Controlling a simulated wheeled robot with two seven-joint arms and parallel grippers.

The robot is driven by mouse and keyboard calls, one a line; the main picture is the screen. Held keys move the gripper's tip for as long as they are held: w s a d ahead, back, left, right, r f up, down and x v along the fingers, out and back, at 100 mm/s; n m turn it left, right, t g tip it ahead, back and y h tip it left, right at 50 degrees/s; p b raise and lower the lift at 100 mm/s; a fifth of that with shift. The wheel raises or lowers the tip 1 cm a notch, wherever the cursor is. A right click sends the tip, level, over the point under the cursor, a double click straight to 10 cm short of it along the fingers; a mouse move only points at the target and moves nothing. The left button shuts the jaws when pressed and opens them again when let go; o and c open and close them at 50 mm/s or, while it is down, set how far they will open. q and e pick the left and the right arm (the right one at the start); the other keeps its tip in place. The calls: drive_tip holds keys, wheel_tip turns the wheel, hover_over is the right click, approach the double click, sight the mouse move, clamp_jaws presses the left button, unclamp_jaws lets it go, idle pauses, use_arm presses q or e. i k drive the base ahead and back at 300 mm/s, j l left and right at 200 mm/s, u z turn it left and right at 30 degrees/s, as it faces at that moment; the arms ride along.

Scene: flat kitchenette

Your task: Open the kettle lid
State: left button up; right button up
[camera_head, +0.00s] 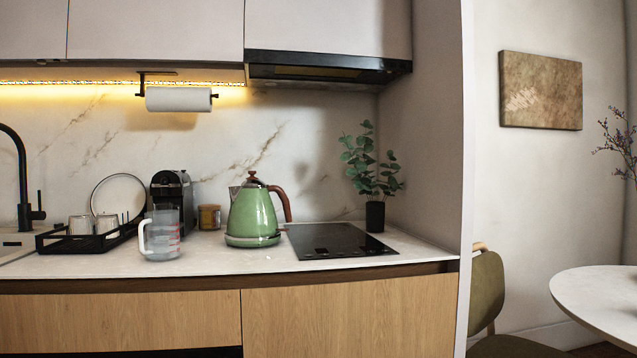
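A green kettle (253,214) stands upright on its base (252,240) on the white counter, left of the black cooktop. Its dark lid (252,183) with a brown knob (252,174) sits on top and looks closed. The brown handle (284,203) is on the kettle's right side and the spout (234,193) points left. Neither of my grippers shows in the head view.
A clear measuring jug (161,238) stands left of the kettle at the counter's front. A coffee machine (173,196), an amber jar (210,217) and a black dish rack (85,242) are further left. The cooktop (337,241) is bare; a potted plant (375,213) stands behind it.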

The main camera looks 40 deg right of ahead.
sight(252, 182)
drive_tip(key=z, duration=1.1)
